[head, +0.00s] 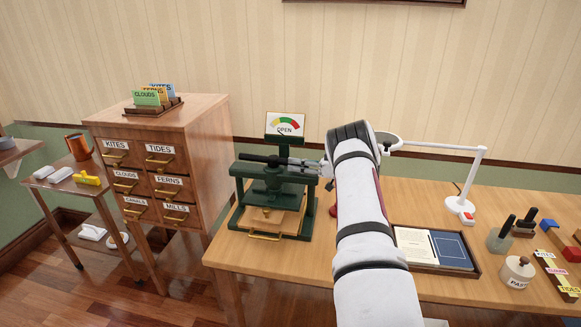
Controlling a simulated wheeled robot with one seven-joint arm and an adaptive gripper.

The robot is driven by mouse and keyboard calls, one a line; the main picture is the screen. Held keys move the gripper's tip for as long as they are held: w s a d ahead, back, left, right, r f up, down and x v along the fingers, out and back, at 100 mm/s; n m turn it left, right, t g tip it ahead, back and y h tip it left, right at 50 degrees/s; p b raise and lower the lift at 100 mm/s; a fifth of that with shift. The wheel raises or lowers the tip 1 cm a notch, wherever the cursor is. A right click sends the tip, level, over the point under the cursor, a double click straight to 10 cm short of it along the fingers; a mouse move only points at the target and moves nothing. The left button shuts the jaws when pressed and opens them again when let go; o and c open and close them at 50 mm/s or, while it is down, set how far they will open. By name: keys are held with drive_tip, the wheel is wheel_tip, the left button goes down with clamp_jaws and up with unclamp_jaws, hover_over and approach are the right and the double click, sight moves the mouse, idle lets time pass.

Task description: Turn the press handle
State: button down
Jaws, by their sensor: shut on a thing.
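The dark green press (272,182) stands at the left end of the wooden table. Its black handle (262,158) lies roughly level across the top, its left end sticking out to the left. A wooden board with a brass pull (266,219) sits low in the press. My gripper (292,162) reaches in from the right and is shut on the right part of the handle. The fingertips are small here and partly blend with the dark handle.
A drawer cabinet (189,118) with labelled drawers stands left of the table. A framed tray (434,268) with paper and a blue card lies right of my arm. A white lamp (477,172), stamps and a PASTE jar (517,271) stand further right.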

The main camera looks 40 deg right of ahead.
drive_tip(key=shift+w+d+r+n+g+y+b, duration=0.3)
drive_tip(key=shift+n, duration=0.1)
drive_tip(key=c, duration=1.4)
unclamp_jaws()
drive_tip(key=shift+c, duration=0.2)
drive_tip(key=shift+f, duration=0.1)
drive_tip(key=shift+f, duration=0.1)
drive_tip(key=shift+s+d, duration=0.1)
drive_tip(key=shift+s, duration=0.15)
drive_tip(key=v, duration=1.1)
drive_tip(key=shift+s+d, duration=0.15)
drive_tip(key=shift+d, duration=0.05)
